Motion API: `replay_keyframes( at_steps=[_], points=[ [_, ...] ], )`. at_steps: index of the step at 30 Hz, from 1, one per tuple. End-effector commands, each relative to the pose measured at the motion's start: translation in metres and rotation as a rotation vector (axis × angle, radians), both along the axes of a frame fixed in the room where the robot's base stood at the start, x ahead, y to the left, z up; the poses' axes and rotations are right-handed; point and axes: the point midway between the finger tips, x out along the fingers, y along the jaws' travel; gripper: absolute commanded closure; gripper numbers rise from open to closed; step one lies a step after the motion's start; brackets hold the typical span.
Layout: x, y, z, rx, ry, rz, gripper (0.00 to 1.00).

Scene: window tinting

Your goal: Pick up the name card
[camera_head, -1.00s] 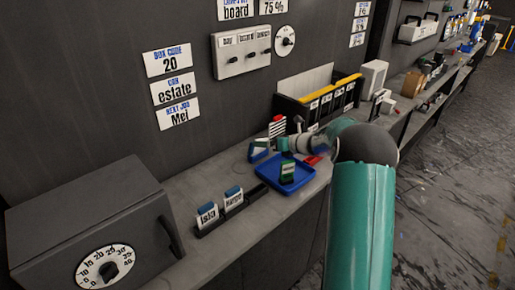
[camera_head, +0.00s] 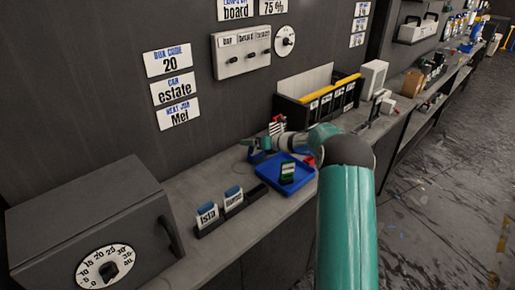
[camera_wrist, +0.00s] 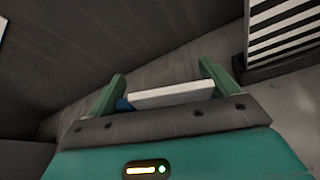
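In the wrist view, my two green fingers (camera_wrist: 160,85) are wide apart. A white card edge (camera_wrist: 172,94) with a bit of blue at its left lies between them; I see no clear grip on it. Its face is hidden. Two other name cards, one reading Isla (camera_head: 207,216) and one hard to read (camera_head: 233,202), stand in a black rack at the front.
A grey oven (camera_head: 90,225) stands at the left. The wall rises behind.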

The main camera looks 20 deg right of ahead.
Motion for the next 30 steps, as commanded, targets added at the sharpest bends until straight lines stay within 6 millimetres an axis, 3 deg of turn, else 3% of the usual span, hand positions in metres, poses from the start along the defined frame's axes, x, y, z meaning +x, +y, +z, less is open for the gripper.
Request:
replay_keyframes(
  at_steps=[3, 16, 21, 30],
  points=[
    [0.0, 0.0, 0.0, 0.0, 0.0, 0.0, 0.39],
    [0.0, 0.0, 0.011, -0.001, -0.002, 0.0, 0.4],
    [-0.002, -0.001, 0.036, -0.003, -0.002, 0.0, 0.4],
    [-0.049, -0.031, 0.097, -0.001, -0.002, -0.003, 0.4]
  ],
)
